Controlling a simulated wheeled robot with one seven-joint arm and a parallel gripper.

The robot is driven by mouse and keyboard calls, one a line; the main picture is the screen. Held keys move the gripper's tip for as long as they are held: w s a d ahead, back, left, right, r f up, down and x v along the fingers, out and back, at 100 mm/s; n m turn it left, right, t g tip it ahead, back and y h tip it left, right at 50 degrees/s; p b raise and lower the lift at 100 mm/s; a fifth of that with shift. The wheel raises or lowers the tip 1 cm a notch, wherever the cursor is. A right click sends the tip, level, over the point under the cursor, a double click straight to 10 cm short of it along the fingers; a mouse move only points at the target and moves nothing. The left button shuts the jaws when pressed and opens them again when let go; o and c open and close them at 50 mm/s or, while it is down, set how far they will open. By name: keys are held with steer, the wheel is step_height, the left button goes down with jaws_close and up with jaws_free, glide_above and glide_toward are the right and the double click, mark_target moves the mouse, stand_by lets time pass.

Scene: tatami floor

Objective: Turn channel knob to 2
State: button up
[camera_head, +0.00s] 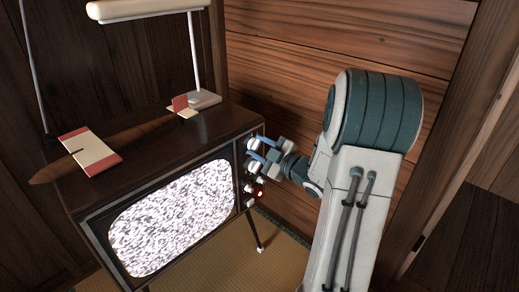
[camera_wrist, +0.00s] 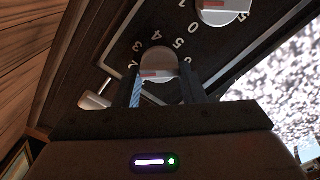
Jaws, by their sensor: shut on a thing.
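An old television (camera_head: 92,222) with wooden casing shows static on its screen. Its right-hand control panel carries knobs in a column. My gripper (camera_head: 256,150) reaches the upper part of this panel from the right. In the wrist view, my gripper (camera_wrist: 162,84) is shut on a round grey knob (camera_wrist: 158,63), one finger on each side. The knob has a reddish mark on its face. White digits curve around it, some tilted or partly hidden, so I cannot tell for certain which digit it points to. A second grey knob (camera_wrist: 222,12) sits at the top edge, apart from my fingers.
A small light-coloured knob on a stem (camera_wrist: 95,101) protrudes beside the held knob. A white lamp (camera_head: 203,99) and a red-and-white model plane (camera_head: 92,150) rest on top. A wooden wall stands behind.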

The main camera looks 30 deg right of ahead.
steer(key=o, duration=1)
steer(key=p+v, duration=0.3)
steer(key=v, duration=1.1)
steer(key=shift+w+a+r+p, duration=0.1)
steer(key=shift+r+p, duration=0.05)
steer(key=shift+p, duration=0.15)
steer(key=w+a+r+m+g+h+p, duration=0.1)
steer(key=w+r+m+g+h+p, duration=0.3)
steer(key=r+p, duration=0.55)
steer(key=w+a+r+m+g+h+p, duration=0.1)
steer(key=r+m+g+h+p, duration=0.3)
steer(key=r+p, duration=0.6)
steer(key=s+a+r+m+g+p, duration=0.1)
steer(key=s+a+r+g+p, duration=0.1)
steer(key=s+a+r+p, duration=0.3)
steer(key=s+a+r+m+g+y+p, duration=0.1)
steer(key=s+a+r+m+g+p, duration=0.1)
steer(key=s+a+r+p, duration=0.2)
steer(key=s+a+r+m+g+p, duration=0.2)
steer(key=s+a+r+p, duration=0.3)
steer(key=s+a+r, duration=0.2)
steer(key=shift+s+a+r+y+p, duration=0.2)
steer(key=shift+s+a, duration=0.05)
steer(key=shift+a, duration=0.35)
steer(key=shift+s+a+r+y+p, duration=0.15)
steer(key=shift+s+a+y, duration=0.05)
steer(key=shift+a, duration=0.4)
